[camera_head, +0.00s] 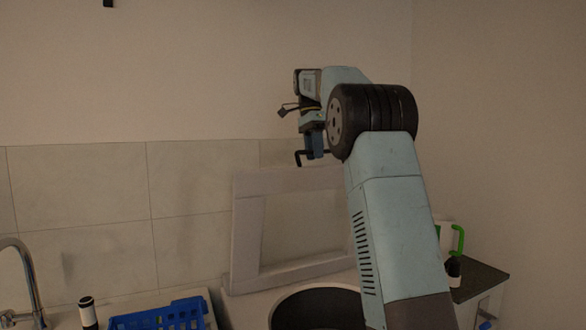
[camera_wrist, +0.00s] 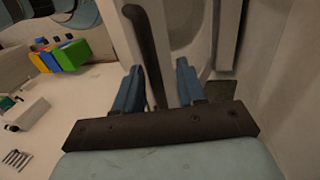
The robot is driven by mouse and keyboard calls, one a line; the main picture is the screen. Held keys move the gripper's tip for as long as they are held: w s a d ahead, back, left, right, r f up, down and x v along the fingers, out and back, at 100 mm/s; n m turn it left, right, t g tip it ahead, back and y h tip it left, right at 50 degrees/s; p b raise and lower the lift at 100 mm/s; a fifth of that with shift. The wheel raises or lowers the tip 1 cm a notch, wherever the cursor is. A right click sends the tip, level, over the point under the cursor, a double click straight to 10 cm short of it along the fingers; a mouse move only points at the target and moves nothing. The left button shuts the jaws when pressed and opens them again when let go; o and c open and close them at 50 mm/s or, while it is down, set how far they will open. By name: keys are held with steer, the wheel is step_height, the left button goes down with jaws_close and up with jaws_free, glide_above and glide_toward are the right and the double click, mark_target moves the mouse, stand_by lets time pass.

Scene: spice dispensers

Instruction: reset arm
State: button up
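My gripper (camera_wrist: 158,82) shows in the wrist view with its two blue fingers apart and nothing held between them. A dark bar passes behind the fingers in that view, and I cannot tell what it belongs to. In the head view my arm is raised and bent, and my gripper (camera_head: 312,152) hangs in front of the tiled wall, partly hidden by my wrist. No spice dispenser can be made out for certain.
A pale frame (camera_head: 245,235) leans on the wall behind my arm. A blue basket (camera_head: 160,318), a dark cylinder with a white band (camera_head: 88,312) and a tap (camera_head: 28,275) are at the lower left. A green-handled item (camera_head: 458,240) stands at the right. Coloured boxes (camera_wrist: 68,57) show in the wrist view.

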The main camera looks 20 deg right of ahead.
steer(key=r, duration=0.1)
steer(key=r+t, duration=0.1)
steer(key=s+r+m+t+h, duration=0.1)
steer(key=r, duration=0.1)
steer(key=shift+d, duration=0.35)
steer(key=s+a+f+n+t, duration=0.2)
steer(key=s+a+f+n, duration=0.15)
steer(key=s, duration=0.55)
steer(key=s+a+f+n+t, duration=0.1)
steer(key=s+a+f+n, duration=0.1)
steer(key=s+f+n, duration=0.5)
steer(key=s+a+f+n+t, duration=0.2)
steer(key=s+a+f+n, duration=0.1)
steer(key=s, duration=0.8)
steer(key=s+a+f+n+t+y, duration=0.1)
steer(key=s+f+n, duration=0.3)
steer(key=s+f, duration=0.5)
steer(key=shift+s+a+f, duration=0.2)
steer(key=shift+s+f, duration=0.1)
steer(key=shift+f, duration=0.3)
